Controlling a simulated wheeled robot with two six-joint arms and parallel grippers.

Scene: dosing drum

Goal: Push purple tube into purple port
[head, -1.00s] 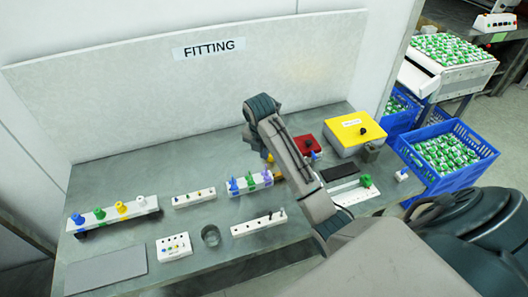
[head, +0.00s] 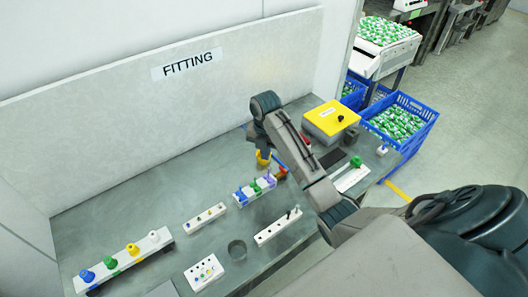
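A purple piece (head: 269,179), which looks like the purple tube, stands upright at the right end of a white block (head: 244,201). A blue piece (head: 241,194) and a green piece (head: 256,187) stand beside it. My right arm reaches over from the right, and its gripper (head: 272,167) is right at the purple piece. Yellow and orange parts show there. The fingers are small and partly hidden by the arm, so I cannot tell whether they grip it. The purple port cannot be made out separately. My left gripper is not in view.
A white rack (head: 150,246) with blue, green, yellow and white fittings stands at the left. A yellow box (head: 325,120) stands at the back right.

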